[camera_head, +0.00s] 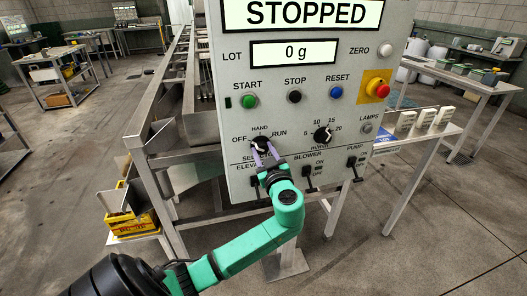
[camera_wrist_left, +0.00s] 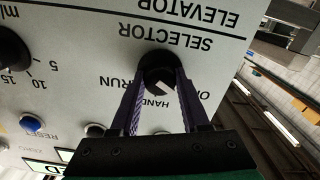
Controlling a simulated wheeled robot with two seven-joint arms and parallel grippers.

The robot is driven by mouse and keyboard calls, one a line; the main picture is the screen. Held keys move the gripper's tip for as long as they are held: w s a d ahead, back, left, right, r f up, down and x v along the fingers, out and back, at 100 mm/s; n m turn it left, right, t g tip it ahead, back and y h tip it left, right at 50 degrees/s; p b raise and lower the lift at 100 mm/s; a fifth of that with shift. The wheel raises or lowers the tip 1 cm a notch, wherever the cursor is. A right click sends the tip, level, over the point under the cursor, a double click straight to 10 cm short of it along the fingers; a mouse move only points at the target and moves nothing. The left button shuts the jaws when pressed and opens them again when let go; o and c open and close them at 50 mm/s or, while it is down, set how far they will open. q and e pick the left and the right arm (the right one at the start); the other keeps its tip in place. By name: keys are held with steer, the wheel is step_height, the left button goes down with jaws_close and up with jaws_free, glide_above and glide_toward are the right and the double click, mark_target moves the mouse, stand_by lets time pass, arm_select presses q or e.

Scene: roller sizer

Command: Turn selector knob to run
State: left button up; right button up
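The black selector knob (camera_head: 261,144) sits low on the left of the grey control panel, with OFF, HAND and RUN printed around it. In the left wrist view the knob (camera_wrist_left: 157,72) appears upside down, with a white mark on its face near the HAND side; its exact setting is hard to read. My left gripper (camera_head: 262,155) reaches it from below. Its two purple fingers (camera_wrist_left: 160,80) lie along opposite sides of the knob with no clear gap, so it looks shut on it. The display (camera_head: 306,13) reads STOPPED. My right gripper is not in view.
Above the knob are the START button (camera_head: 249,101), STOP button (camera_head: 294,96), RESET button (camera_head: 336,92) and a red emergency button (camera_head: 382,90). A speed dial (camera_head: 322,134) is to the right; the blower switch (camera_head: 307,172) and pump switch (camera_head: 352,162) are below.

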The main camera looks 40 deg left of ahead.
arm_select(q)
jaws_close()
steer(key=shift+f, duration=0.1)
